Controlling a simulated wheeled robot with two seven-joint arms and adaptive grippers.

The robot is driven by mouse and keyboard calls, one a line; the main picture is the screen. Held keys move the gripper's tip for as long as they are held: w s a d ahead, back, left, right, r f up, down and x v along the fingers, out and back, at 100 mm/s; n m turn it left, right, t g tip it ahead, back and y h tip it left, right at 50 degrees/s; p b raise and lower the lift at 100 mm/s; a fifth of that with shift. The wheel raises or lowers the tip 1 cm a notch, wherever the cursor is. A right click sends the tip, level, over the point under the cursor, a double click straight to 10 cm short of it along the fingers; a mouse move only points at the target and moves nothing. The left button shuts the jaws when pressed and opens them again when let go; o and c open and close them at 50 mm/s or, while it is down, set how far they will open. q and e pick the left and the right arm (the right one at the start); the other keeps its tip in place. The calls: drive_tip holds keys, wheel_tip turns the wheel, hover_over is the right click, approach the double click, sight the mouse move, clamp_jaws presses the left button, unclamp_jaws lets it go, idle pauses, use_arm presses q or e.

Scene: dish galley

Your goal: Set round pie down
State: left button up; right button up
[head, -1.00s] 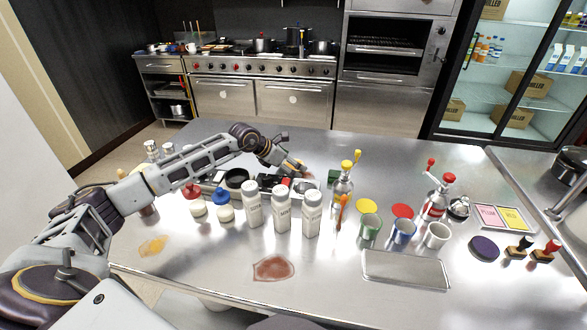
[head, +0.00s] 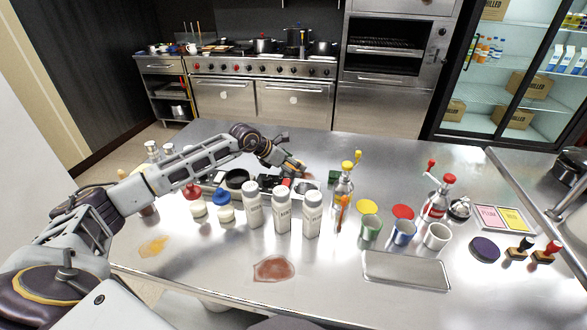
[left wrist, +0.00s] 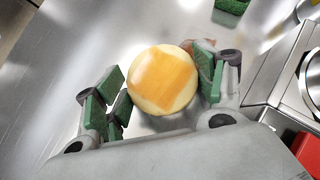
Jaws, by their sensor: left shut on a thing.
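The round pie (left wrist: 164,80) shows in the left wrist view as a pale round thing with a golden-brown band across its top. My left gripper (left wrist: 160,88) has its green-padded fingers on both sides of the pie and is shut on it. In the head view my left gripper (head: 296,169) reaches over the far middle of the steel counter, behind the row of bottles. The pie is too small or hidden to make out there. My right gripper is not in view.
White shaker bottles (head: 282,210) stand in front of the left gripper. A bottle with a yellow top (head: 343,185) stands to its right. Cups (head: 403,231) and an empty metal tray (head: 405,270) are nearer. A green block (left wrist: 232,5) lies beyond the pie.

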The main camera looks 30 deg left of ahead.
use_arm(q)
wheel_tip(320, 180, up, 10)
idle(0.8)
idle(0.3)
